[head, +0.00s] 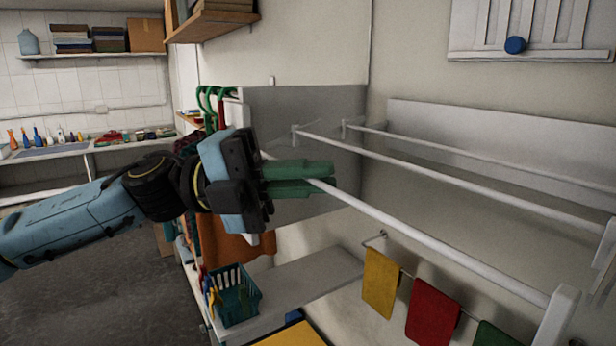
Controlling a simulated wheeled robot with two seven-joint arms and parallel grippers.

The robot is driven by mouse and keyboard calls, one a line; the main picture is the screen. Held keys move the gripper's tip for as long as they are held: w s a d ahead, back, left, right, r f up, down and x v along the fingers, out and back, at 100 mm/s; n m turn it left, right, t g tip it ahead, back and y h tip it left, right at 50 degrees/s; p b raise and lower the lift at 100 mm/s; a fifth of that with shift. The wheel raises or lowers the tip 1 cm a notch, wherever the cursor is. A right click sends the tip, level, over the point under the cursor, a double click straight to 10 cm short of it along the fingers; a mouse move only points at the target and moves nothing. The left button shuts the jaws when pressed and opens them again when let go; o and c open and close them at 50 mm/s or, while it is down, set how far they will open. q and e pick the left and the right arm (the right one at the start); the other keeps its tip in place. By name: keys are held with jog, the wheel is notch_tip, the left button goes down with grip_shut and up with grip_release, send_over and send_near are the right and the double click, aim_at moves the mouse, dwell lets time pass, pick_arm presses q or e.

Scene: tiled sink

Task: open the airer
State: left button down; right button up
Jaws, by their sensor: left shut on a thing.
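The airer is a white wall rack with several long rails on the right of the head view. Its front rail (420,238) runs from the middle down to a white end bracket (556,318) at the lower right. Two more rails run behind it, the middle one (450,180) and the back one (470,158). My left gripper (330,178) comes in from the left, its green fingers shut on the front rail near its far end. The part of the rail inside the fingers is hidden. My right gripper is not in view.
A shelf (285,285) below holds a teal basket (236,306). Yellow (380,282), red (432,312) and green cloths hang from a bar under the airer. Clothes on green hangers (207,100) are behind my left gripper. A wooden shelf (212,24) is above.

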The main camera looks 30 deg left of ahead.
pick_arm(q)
jog(key=shift+s, duration=0.15)
jog(key=c, duration=1.6)
grip_release()
jog(key=shift+o, duration=0.2)
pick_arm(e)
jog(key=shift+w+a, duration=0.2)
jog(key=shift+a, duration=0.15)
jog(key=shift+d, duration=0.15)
pick_arm(q)
jog(key=shift+a, duration=0.1)
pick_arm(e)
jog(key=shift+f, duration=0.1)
